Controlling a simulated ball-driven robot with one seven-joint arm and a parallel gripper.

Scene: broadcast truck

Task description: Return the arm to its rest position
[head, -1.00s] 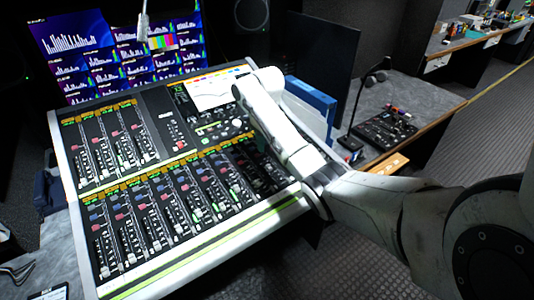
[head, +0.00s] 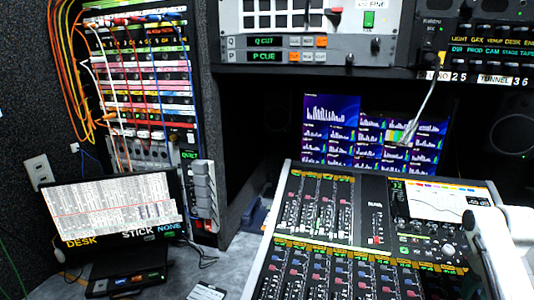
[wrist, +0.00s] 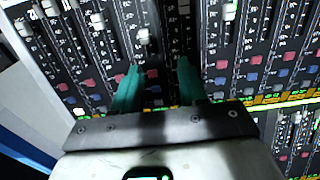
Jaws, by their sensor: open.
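My gripper (wrist: 158,68) shows in the wrist view with its two teal fingers apart and nothing between them. Below the fingers are the faders and coloured buttons of the mixing console (wrist: 225,75). I cannot tell how far the fingertips are from its surface. In the head view, my white arm reaches in at the lower right edge, over the right side of the mixing console (head: 375,210). The fingers cannot be made out there, and most of the arm is outside the picture.
A patch panel (head: 140,85) with hanging cables stands at the left. A lit screen (head: 115,208) is below it. A gooseneck lamp (head: 420,105) hangs over the console's back, before the monitors (head: 330,125). A rack unit (head: 300,45) is above. Grey desk shows left of the console.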

